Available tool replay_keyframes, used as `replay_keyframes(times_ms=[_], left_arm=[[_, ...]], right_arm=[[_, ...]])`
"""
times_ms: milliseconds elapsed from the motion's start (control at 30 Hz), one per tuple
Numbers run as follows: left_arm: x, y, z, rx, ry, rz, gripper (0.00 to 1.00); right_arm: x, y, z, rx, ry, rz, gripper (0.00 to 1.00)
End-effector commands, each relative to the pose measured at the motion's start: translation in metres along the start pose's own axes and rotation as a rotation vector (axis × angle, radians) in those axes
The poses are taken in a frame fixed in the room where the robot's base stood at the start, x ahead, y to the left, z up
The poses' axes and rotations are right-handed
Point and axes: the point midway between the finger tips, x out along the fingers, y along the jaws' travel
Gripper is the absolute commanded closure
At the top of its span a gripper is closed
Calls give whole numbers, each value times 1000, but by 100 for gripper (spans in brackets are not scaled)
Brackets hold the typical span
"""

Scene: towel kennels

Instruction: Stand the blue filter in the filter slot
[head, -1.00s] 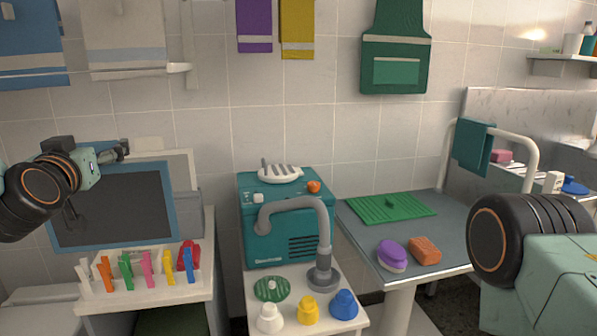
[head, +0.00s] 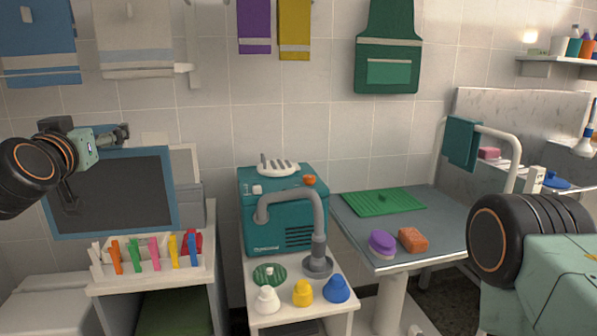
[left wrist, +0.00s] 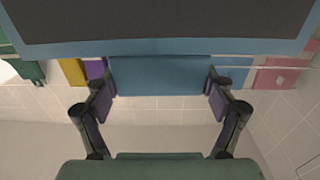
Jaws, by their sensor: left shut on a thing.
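The blue filter is a flat panel with a blue frame and dark grey face (head: 110,200), held roughly upright at the left of the head view. My left gripper (head: 118,134) is shut on it near its top edge. In the left wrist view the fingers (left wrist: 158,82) grip a blue tab, and the blue frame with its dark face (left wrist: 160,22) fills the top. Behind the filter in the head view is a pale grey panel (head: 187,170); the filter covers much of it. I cannot make out the filter slot. My right gripper is out of view.
A white stand (head: 150,284) with several coloured clips is just below the filter. A teal machine (head: 262,235) stands right of it, behind a grey bent pipe (head: 318,215). A grey table (head: 355,228) holds a green mat and two sponges.

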Motion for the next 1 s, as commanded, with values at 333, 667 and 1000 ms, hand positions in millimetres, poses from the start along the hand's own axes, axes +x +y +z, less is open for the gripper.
replay_keyframes(times_ms=[333, 667, 1000], left_arm=[[-29, 52, 9, 1, -7, 194, 76], [-80, 106, 94, -8, -17, 448, 76], [-148, 136, 191, -6, -13, 655, 76]], right_arm=[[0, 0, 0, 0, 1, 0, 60], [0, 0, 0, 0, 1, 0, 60], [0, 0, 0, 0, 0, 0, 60]])
